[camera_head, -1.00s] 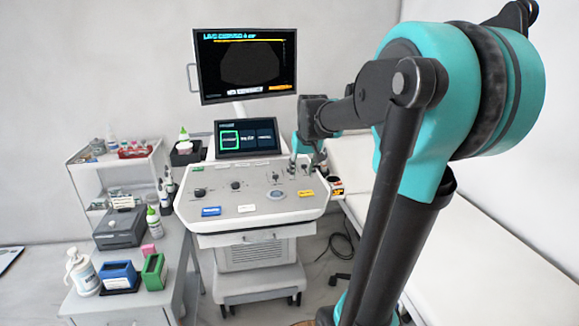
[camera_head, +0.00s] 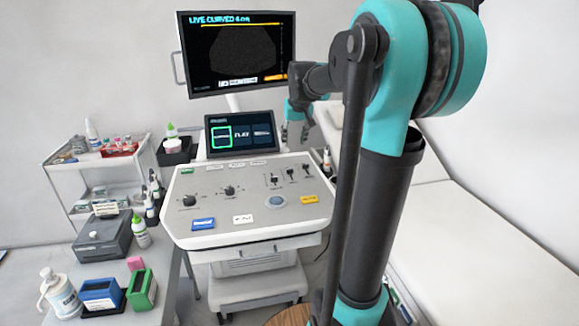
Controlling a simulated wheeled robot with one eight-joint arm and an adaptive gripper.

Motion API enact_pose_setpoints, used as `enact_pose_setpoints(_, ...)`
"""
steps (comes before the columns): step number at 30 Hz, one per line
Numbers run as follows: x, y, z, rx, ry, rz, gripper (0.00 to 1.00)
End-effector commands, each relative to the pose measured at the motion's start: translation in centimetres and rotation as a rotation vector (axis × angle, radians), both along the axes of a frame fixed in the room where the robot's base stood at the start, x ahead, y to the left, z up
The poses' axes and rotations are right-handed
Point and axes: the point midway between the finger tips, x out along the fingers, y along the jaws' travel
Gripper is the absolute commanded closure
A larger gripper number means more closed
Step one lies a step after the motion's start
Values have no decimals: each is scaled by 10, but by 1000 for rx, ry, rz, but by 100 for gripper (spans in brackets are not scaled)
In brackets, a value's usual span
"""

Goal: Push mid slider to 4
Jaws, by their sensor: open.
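The ultrasound console panel (camera_head: 240,215) stands in front of me, with three small dark sliders at its upper right. The mid slider (camera_head: 291,174) sits between the left slider (camera_head: 273,181) and the right slider (camera_head: 306,170). The scale marks beside them are too small to read. My gripper (camera_head: 294,137) is open and empty. It appears above the panel's back right edge, beside the small screen, and apart from the sliders. No finger covers the sliders.
A small touch screen (camera_head: 240,134) and a large monitor (camera_head: 238,52) rise behind the panel. Two dark knobs (camera_head: 229,190) sit left of the sliders. A side table with bottles and boxes (camera_head: 100,293) is at left, an exam bed (camera_head: 460,230) at right.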

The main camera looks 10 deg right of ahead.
Motion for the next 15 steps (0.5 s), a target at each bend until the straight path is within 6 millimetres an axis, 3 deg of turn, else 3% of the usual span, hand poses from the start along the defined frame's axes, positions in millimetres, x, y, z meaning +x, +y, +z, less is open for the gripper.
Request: enact_pose_setpoints(15, 39, 0, -94, 0, 0, 0, 57)
